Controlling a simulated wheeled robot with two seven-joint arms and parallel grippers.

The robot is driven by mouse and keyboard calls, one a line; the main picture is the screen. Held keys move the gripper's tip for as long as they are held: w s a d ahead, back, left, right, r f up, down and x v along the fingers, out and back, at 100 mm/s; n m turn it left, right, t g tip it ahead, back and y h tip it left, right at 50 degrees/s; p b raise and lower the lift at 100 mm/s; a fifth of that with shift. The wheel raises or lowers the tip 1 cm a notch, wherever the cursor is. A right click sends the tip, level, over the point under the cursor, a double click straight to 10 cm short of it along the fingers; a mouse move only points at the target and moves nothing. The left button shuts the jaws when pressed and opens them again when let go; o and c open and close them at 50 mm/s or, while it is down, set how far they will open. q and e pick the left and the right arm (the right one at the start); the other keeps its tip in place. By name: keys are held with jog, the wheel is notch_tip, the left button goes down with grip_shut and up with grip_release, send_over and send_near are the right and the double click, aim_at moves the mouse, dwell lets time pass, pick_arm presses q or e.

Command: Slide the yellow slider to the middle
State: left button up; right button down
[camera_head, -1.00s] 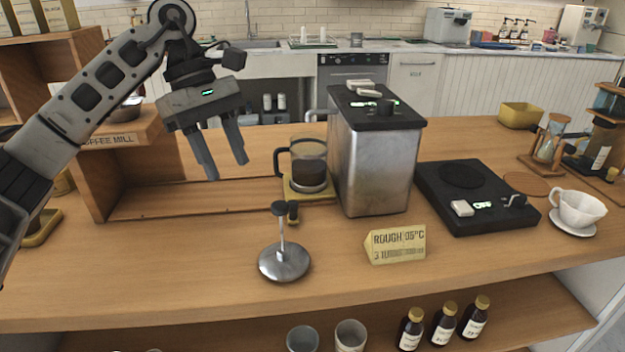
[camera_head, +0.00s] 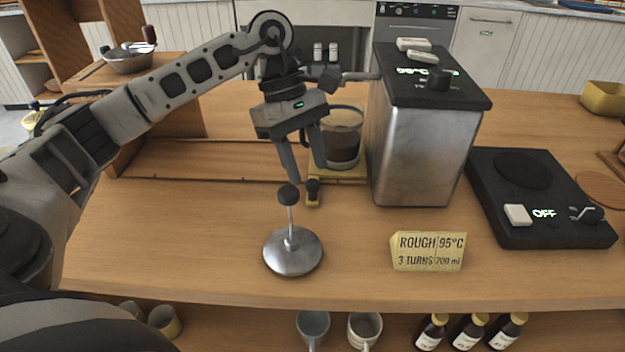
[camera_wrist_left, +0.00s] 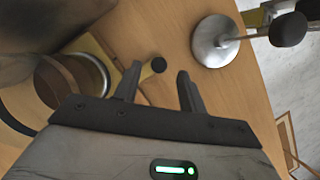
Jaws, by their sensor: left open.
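The yellow slider (camera_head: 347,177) is a flat plate under a glass jug (camera_head: 343,140) of dark contents, with a small tab and black knob at its front. It sits at the right end of the wooden track (camera_head: 210,160), beside the metal boiler. My left gripper (camera_head: 308,174) is open, pointing down just behind and above the knob. In the left wrist view the slider's tab (camera_wrist_left: 149,72) and black knob appear between the open fingertips (camera_wrist_left: 157,78). I cannot tell whether a finger touches it. My right gripper is not in view.
A metal disc with an upright stem and black knob (camera_head: 293,252) stands in front of the gripper. The metal boiler (camera_head: 425,150) is close on the right. A sign (camera_head: 428,252) stands at the front. The track to the left is clear.

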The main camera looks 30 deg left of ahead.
aim_at(309, 181)
pick_arm(q)
jog(key=x, duration=0.3)
jog(key=shift+d+f, duration=0.15)
jog(key=shift+f, duration=0.15)
jog(key=shift+d+f, duration=0.1)
jog(key=shift+f, duration=0.25)
jog(key=shift+c, duration=0.3)
